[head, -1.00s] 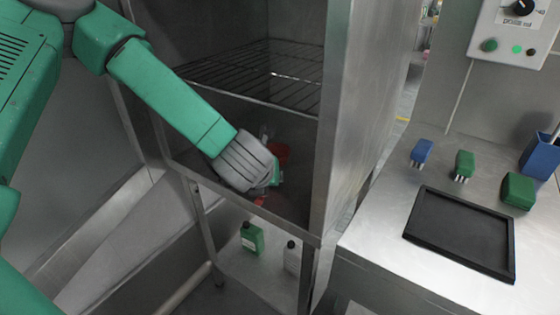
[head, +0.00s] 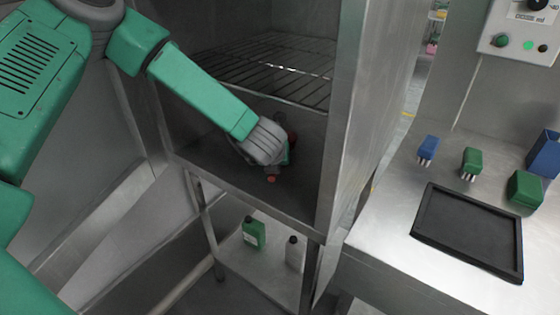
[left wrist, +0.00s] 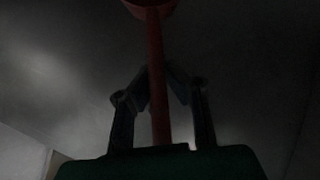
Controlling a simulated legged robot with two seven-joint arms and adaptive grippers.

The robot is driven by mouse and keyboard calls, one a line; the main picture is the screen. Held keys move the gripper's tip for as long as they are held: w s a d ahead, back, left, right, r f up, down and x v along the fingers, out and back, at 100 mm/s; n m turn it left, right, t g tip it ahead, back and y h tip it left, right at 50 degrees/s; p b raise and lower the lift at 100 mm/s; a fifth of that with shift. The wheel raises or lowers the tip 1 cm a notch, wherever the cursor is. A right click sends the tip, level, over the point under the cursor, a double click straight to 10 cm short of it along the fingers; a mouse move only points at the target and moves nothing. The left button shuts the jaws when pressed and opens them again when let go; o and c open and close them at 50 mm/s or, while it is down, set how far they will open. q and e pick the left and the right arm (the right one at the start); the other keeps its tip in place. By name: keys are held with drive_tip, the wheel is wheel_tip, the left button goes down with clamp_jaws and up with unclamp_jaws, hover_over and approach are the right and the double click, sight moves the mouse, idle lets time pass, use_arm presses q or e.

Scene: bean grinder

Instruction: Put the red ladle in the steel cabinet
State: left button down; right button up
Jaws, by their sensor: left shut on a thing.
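The red ladle (left wrist: 157,75) is in the left wrist view, its handle running up between the fingers to a bowl at the top edge. My left gripper (left wrist: 160,80) is shut on the handle. In the head view my left arm reaches into the lower part of the steel cabinet (head: 345,130), below the wire shelf. There my left gripper (head: 278,150) is mostly hidden behind my wrist, and only small red parts of the ladle (head: 272,179) show beside it. I cannot tell whether the ladle touches the cabinet floor. My right gripper is not in view.
The wire shelf (head: 270,70) spans the cabinet above my left wrist. A green bottle (head: 254,233) and a white bottle (head: 293,254) stand on the rack below.

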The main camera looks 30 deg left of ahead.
use_arm(q)
drive_tip(key=c, duration=1.7)
unclamp_jaws()
drive_tip(key=shift+o, duration=0.4)
drive_tip(key=shift+d+r, duration=0.2)
drive_tip(key=shift+d, duration=0.45)
drive_tip(key=v, duration=0.4)
drive_tip(key=a+v, duration=0.1)
drive_tip(key=v, duration=0.1)
drive_tip(key=shift+s+r+p, duration=0.15)
drive_tip(key=shift+s+p, duration=0.15)
drive_tip(key=shift+p, duration=0.05)
drive_tip(key=shift+s+d+r, duration=0.2)
drive_tip(key=shift+d+r, duration=0.1)
drive_tip(key=shift+d, duration=0.3)
drive_tip(key=shift+a, duration=0.2)
